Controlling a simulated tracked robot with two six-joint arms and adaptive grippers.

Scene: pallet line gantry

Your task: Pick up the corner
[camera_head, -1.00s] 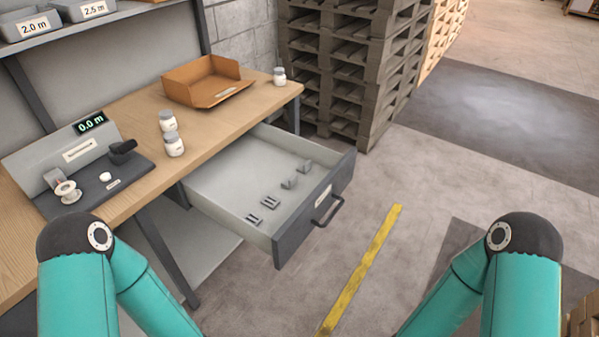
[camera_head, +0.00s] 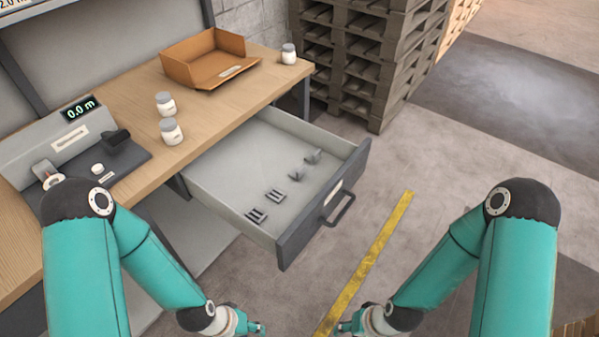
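The open drawer (camera_head: 228,200) holds several small grey metal pieces in a row. The two farther pieces, one at the back (camera_head: 312,157) and one in front of it (camera_head: 296,175), look like bent, upright corner brackets. The two nearer pieces, one in the middle (camera_head: 275,196) and one at the front (camera_head: 257,215), look flatter and slotted. They are too small to tell exactly. My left gripper (camera_head: 256,328) and my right gripper (camera_head: 346,327) are at the bottom edge, below and apart from the drawer. Their fingers are small and partly cut off, so their opening is unclear.
The wooden bench (camera_head: 222,105) carries an orange open box (camera_head: 205,62), several white jars (camera_head: 171,132) and a grey device with a 0.0 m display (camera_head: 80,108). Stacked pallets (camera_head: 362,70) stand behind the drawer. The floor with a yellow line (camera_head: 375,250) is clear right of the drawer.

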